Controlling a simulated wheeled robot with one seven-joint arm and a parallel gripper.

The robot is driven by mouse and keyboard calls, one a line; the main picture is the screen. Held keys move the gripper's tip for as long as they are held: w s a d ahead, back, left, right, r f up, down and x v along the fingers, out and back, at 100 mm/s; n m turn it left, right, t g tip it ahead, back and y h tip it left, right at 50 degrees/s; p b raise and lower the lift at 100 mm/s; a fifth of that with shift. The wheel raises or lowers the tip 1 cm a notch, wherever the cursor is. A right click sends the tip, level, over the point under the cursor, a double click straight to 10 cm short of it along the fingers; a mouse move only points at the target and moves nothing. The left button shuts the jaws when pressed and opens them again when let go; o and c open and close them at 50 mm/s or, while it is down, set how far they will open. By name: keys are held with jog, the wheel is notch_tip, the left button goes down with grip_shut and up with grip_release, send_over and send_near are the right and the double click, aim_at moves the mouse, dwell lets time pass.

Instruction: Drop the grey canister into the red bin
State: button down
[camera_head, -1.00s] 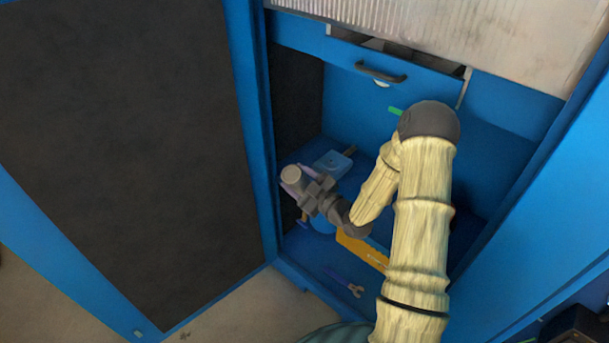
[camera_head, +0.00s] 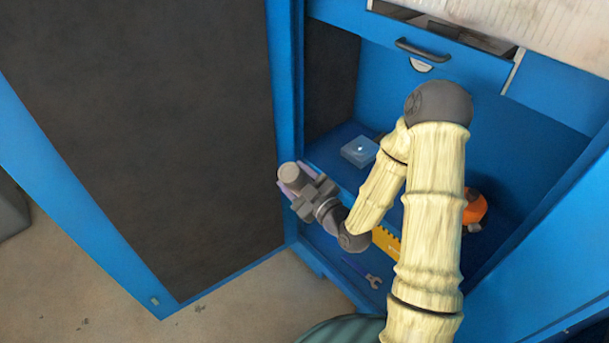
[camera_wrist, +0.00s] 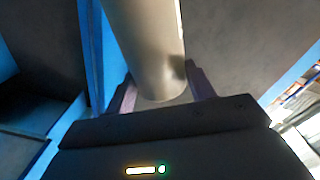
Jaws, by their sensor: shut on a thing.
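The grey canister (camera_head: 290,172) is held in my gripper (camera_head: 293,181), in front of the cabinet's left side, by the open dark-panelled door. In the wrist view the canister (camera_wrist: 150,50) is a smooth grey cylinder between the two fingers of my gripper (camera_wrist: 160,92), which are shut on it. Its far end runs out of the top of that view. No red bin shows in either view.
The blue cabinet (camera_head: 440,95) has a drawer with a black handle (camera_head: 422,48). On its lower shelf lie a clear blue box (camera_head: 359,151), a yellow toothed tool (camera_head: 386,243), a wrench (camera_head: 372,279) and an orange round thing (camera_head: 474,208). Floor (camera_head: 230,310) shows at lower left.

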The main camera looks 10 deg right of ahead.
jog(key=shift+s+a+r, duration=0.2)
jog(key=shift+s+a, duration=0.55)
jog(key=shift+a, duration=0.3)
jog(key=w+d+f+m+h, duration=0.1)
jog(key=d+f, duration=0.1)
jog(key=w+d+f+m+t+h, duration=0.1)
jog(key=w+d+f, duration=0.1)
jog(key=f, duration=0.1)
jog(key=w+d+f+m+t+h, duration=0.1)
jog(key=w+f+h, duration=0.1)
jog(key=f, duration=0.1)
jog(key=shift+w+d, duration=0.15)
jog(key=shift+d, duration=0.25)
jog(key=w+d+f+m+t+h, duration=0.15)
jog(key=d+f+m+h, duration=0.4)
jog(key=f, duration=0.75)
jog(key=s+d+r+n+p, duration=0.1)
jog(key=s+r+p, duration=0.3)
jog(key=r+p, duration=0.5)
jog(key=s+d+r+n+p, duration=0.1)
jog(key=s+r+p, duration=0.3)
jog(key=r+p, duration=0.5)
jog(key=p, duration=0.3)
jog(key=shift+s+d, duration=0.15)
jog(key=shift+s, duration=0.2)
jog(key=shift+w+r+h, duration=0.1)
jog(key=shift+w+h, duration=0.05)
jog(key=shift+h, duration=0.1)
